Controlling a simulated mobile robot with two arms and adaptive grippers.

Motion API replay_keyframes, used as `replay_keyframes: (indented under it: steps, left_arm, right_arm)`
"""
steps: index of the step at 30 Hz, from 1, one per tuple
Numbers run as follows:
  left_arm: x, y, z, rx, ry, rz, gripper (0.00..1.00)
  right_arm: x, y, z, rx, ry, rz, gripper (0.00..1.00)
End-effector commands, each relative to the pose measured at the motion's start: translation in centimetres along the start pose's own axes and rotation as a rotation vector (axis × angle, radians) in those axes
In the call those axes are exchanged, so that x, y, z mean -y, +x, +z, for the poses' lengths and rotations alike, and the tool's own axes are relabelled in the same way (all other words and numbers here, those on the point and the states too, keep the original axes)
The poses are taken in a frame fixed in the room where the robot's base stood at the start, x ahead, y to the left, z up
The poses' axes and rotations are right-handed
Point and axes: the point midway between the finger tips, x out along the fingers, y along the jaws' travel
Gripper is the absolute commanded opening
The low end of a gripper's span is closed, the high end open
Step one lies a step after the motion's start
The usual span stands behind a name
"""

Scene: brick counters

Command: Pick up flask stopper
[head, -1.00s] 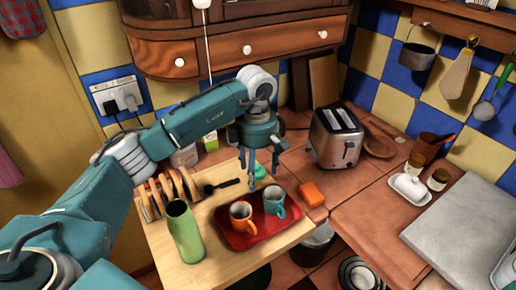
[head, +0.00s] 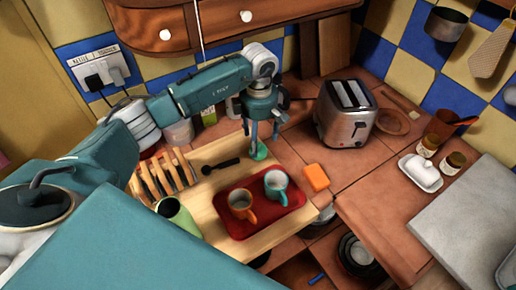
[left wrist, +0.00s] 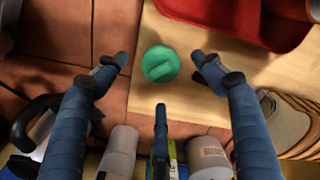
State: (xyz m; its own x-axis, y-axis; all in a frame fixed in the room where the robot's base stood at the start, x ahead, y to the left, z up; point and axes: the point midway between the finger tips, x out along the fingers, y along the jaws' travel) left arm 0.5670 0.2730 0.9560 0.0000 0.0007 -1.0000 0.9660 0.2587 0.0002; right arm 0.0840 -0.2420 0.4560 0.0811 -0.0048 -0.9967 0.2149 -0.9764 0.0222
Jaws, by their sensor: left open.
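The flask stopper is a round green cap with a raised grip (left wrist: 160,63), lying on the wooden board (left wrist: 190,98) near its edge. In the head view the stopper (head: 260,153) shows small under my left gripper (head: 262,146). In the left wrist view the open fingers of my left gripper (left wrist: 160,70) stand around the stopper, spread on both sides of it and at the bottom, with nothing held. I cannot tell its exact height over the stopper. The green flask (head: 178,214) stands at the board's near left, partly hidden by my arm. My right gripper is out of view.
A toast rack (head: 165,176), a black utensil (head: 220,166), an orange block (head: 316,177) and a toaster (head: 346,115) are around.

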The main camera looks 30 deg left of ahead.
Motion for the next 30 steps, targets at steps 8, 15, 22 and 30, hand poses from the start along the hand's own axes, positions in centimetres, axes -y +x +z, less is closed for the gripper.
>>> replay_keyframes:
  steps: [8, 15, 22, 30]
  left_arm:
    - [0.1, 3.7, -0.2, 0.002, 0.0, -0.004, 0.69]
    - [0.0, 4.4, -0.2, 0.0, 0.001, -0.001, 0.69]
    - [0.0, 4.3, -0.2, 0.0, 0.001, -0.001, 0.35]
    - [0.0, 4.3, -0.2, 0.001, 0.0, 0.0, 0.23]
  right_arm:
    - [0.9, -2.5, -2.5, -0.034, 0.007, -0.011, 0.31]
    - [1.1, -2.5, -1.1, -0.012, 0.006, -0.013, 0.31]
    - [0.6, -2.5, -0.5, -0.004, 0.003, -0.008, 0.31]
    - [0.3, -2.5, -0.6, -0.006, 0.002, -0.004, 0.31]
